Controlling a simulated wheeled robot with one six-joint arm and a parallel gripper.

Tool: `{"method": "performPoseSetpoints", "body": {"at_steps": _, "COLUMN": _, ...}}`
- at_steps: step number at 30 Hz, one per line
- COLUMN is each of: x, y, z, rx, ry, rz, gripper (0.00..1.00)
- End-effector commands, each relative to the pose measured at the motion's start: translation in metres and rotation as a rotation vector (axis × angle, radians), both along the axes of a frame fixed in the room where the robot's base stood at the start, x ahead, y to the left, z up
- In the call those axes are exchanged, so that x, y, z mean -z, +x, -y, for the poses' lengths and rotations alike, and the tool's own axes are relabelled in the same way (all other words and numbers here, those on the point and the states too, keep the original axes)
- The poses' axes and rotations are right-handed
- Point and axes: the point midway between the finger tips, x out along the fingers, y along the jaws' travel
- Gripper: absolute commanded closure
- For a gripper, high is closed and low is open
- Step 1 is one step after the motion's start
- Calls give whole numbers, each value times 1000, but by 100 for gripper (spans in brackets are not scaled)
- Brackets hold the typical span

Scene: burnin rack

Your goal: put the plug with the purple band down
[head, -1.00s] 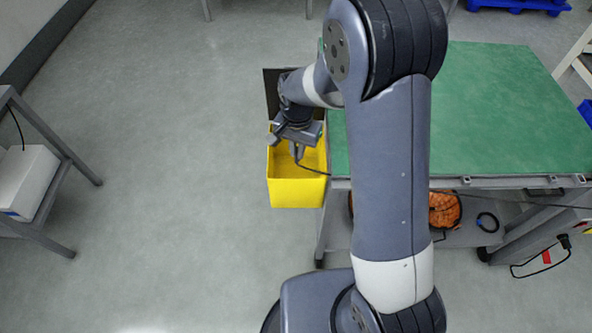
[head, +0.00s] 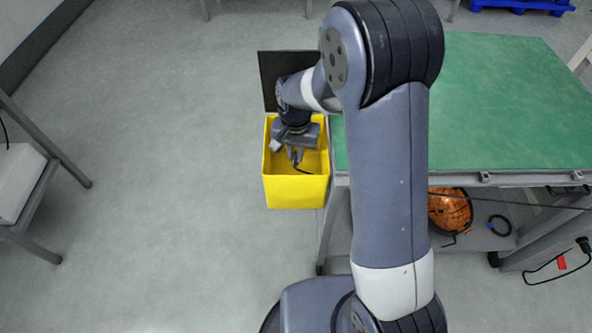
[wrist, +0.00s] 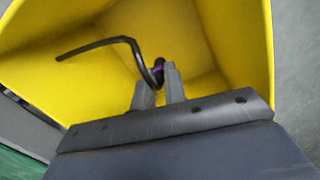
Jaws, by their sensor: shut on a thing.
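My gripper (head: 295,158) points down into the open top of a yellow bin (head: 296,193). In the wrist view its fingers (wrist: 160,88) are shut on a dark plug lead with a purple band (wrist: 157,69). The band shows just beyond the fingertips. The bent black lead reaches up and left across the bin's inside, and a thin dark end of it shows below the fingers in the head view. The plug body is mostly hidden by the fingers. The bin's yellow walls (wrist: 225,35) surround the held lead in the wrist view.
A green-topped workbench (head: 500,100) stands right of the bin. An orange coil (head: 450,210) and a blue-black ring (head: 499,225) lie on its lower shelf. A dark panel (head: 282,70) stands behind the bin. The floor left of the bin is clear.

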Motion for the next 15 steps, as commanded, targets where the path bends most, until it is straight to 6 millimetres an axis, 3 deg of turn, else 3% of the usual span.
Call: {"method": "performPoseSetpoints", "body": {"at_steps": 15, "x": 56, "y": 0, "z": 0, "rx": 1, "ry": 0, "rz": 0, "gripper": 100}}
